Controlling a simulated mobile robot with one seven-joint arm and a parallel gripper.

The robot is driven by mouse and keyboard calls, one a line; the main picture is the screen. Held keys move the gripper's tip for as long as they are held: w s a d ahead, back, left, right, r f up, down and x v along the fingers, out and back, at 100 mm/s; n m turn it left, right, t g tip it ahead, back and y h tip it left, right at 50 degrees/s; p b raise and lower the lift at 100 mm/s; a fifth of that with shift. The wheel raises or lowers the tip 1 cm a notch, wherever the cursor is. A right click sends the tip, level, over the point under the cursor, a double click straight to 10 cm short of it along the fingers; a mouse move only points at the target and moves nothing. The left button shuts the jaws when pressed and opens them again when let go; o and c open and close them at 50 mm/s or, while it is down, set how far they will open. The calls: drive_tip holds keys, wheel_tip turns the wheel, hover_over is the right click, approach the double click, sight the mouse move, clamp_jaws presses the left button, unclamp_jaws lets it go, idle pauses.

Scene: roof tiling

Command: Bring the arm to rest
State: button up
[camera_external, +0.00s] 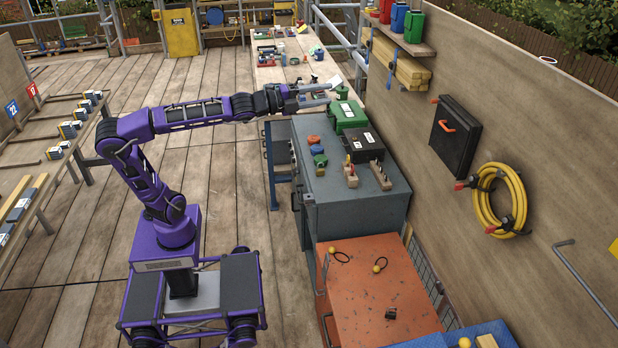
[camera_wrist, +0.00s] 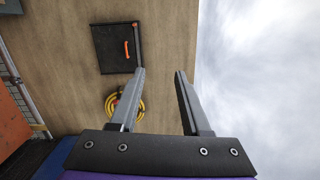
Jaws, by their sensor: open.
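My purple arm is stretched out to the right over the deck in the external view. My gripper (camera_external: 325,94) is at its end, above the far end of the grey cabinet (camera_external: 362,213) and near the long workbench. In the wrist view my gripper (camera_wrist: 162,72) shows two grey fingers spread apart with nothing between them. The fingers point toward the plywood wall and the sky.
A green case (camera_external: 347,116) and a black case (camera_external: 360,146) sit on the grey cabinet close to my gripper. The workbench (camera_external: 268,75) holds many small items. A yellow hose (camera_external: 484,203) and black box (camera_external: 455,134) hang on the wall.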

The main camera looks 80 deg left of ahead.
drive_tip(key=s+a+f+n+g+h+p, duration=0.2)
drive_tip(key=s+f+n+g, duration=1)
drive_tip(key=s+f, duration=1.6)
drive_tip(key=s+a+n, duration=0.1)
drive_tip(key=a+n, duration=0.1)
drive_tip(key=n, duration=0.4)
drive_tip(key=shift+a+f+p, duration=0.2)
drive_tip(key=shift+f+p, duration=0.15)
drive_tip(key=shift+p, duration=0.05)
drive_tip(key=shift+s, duration=0.1)
